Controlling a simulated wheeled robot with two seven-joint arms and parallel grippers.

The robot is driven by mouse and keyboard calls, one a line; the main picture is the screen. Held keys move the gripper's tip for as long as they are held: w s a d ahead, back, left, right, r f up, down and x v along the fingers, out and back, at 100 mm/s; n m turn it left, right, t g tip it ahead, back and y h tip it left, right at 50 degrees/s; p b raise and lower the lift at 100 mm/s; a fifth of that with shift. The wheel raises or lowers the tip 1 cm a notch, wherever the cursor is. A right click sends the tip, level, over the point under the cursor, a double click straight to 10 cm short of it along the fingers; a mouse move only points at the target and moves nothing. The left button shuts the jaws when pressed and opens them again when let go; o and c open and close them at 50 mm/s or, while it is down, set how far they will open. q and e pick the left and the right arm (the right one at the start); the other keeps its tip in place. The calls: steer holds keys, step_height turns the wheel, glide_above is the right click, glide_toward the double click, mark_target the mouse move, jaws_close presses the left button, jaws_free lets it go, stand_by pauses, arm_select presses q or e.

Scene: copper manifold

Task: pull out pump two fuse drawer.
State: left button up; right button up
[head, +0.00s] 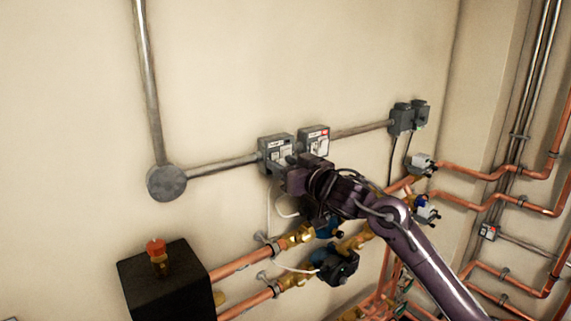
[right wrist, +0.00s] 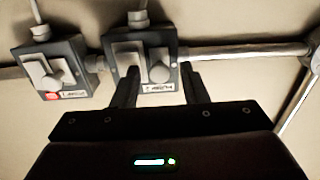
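Two grey switch boxes sit side by side on the wall, the left box (head: 272,141) and the right box (head: 314,131), which has a red mark. In the right wrist view the picture is turned over: the red-marked box (right wrist: 50,68) is at left and the other box (right wrist: 172,45) in the middle. Each has a pale block and a round knob; labels are too blurred to tell which is pump two. My right gripper (head: 291,162) is at the unmarked box. In the right wrist view its fingers (right wrist: 158,88) are apart, near the knob (right wrist: 159,72), with nothing visibly clamped. My left gripper is out of view.
A grey conduit (head: 222,165) runs from a round junction box (head: 166,183) to the boxes. Copper pipes with brass valves (head: 299,237) and a dark pump (head: 337,266) lie below. A black box (head: 165,285) stands lower left.

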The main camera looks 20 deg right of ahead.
mark_target(282, 163)
jaws_close()
steer(key=shift+v, duration=1.6)
steer(key=shift+w+f, duration=0.1)
steer(key=shift+w, duration=0.05)
steer(key=shift+c, duration=1.1)
jaws_free()
steer(key=o, duration=0.3)
steer(key=shift+s, duration=0.25)
